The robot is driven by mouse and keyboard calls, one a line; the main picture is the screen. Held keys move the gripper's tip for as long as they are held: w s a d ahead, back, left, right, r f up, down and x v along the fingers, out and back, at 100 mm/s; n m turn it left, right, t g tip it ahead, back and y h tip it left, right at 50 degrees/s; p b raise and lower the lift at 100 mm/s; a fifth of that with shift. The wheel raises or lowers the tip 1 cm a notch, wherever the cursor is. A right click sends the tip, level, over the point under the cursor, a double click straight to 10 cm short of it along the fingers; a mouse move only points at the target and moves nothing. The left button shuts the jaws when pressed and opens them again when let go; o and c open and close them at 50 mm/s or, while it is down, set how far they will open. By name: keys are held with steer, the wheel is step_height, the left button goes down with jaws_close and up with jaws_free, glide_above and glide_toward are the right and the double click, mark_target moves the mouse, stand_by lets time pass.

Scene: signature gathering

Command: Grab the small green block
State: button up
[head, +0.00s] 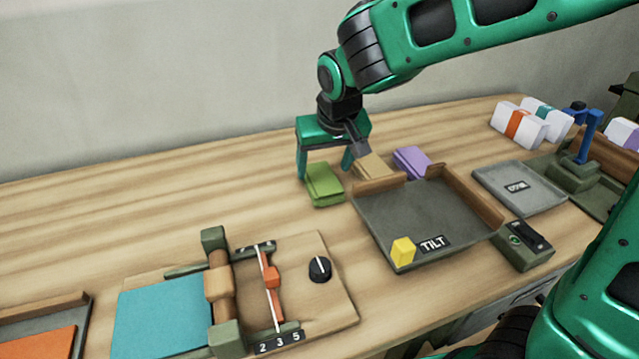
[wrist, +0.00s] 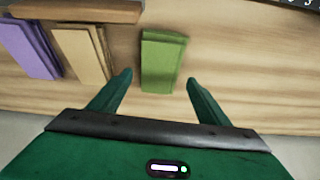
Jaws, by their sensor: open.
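The small green block (head: 324,185) lies on the wooden table, left of the grey tilt tray. It also shows in the wrist view (wrist: 162,62), where it looks like a stack of flat green pieces. My gripper (head: 324,172) is open and points down at the block's back edge. In the wrist view my gripper's fingertips (wrist: 159,77) are spread apart, one to each side of the block's near end. Nothing is held. Whether a finger touches the block cannot be told.
A tan block (head: 374,168) and a purple block (head: 411,161) lie to the right. The tilt tray (head: 400,205) bears a yellow block (head: 403,251). A wooden device with a dial (head: 320,269) stands in front. The table left of the green block is clear.

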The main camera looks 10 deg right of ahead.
mark_target(322, 178)
steer(key=x, duration=0.5)
steer(key=c, duration=1.2)
